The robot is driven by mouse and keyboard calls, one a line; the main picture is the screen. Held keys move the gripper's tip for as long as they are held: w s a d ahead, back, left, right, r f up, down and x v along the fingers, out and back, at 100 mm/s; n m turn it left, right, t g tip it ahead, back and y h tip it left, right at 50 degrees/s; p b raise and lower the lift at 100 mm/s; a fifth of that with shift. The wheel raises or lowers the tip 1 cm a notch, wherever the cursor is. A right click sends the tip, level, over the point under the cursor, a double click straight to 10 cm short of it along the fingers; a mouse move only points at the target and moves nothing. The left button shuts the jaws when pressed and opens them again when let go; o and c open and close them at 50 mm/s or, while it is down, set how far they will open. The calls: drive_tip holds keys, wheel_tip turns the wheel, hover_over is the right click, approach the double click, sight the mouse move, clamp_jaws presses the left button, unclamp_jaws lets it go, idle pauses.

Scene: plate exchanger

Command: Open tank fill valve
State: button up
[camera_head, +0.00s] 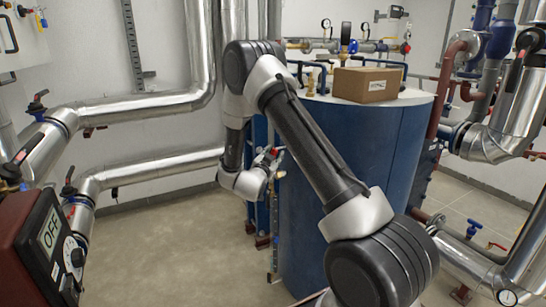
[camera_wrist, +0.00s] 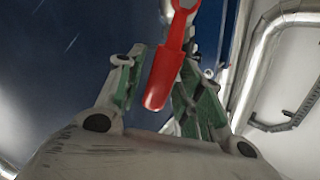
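A red lever handle (camera_wrist: 165,75), likely the tank fill valve's, hangs between the green-padded fingers of my gripper (camera_wrist: 160,78) in the wrist view. The fingers are apart, with a gap between the handle and the left finger. The right finger is close behind the handle's edge; I cannot tell whether they touch. In the head view my gripper (camera_head: 268,157) is at the left side of the blue tank (camera_head: 330,235), with a bit of red at its tip. The valve body is mostly hidden there.
A cardboard box (camera_head: 367,85) sits on the tank. A control box with an "OFF" display (camera_head: 50,232) is at the lower left. Silver pipes (camera_head: 130,106) run along the left wall, and more pipes stand at the right. The floor (camera_head: 165,250) left of the tank is clear.

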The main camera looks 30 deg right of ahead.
idle(0.3)
drive_tip(key=v, duration=1.2)
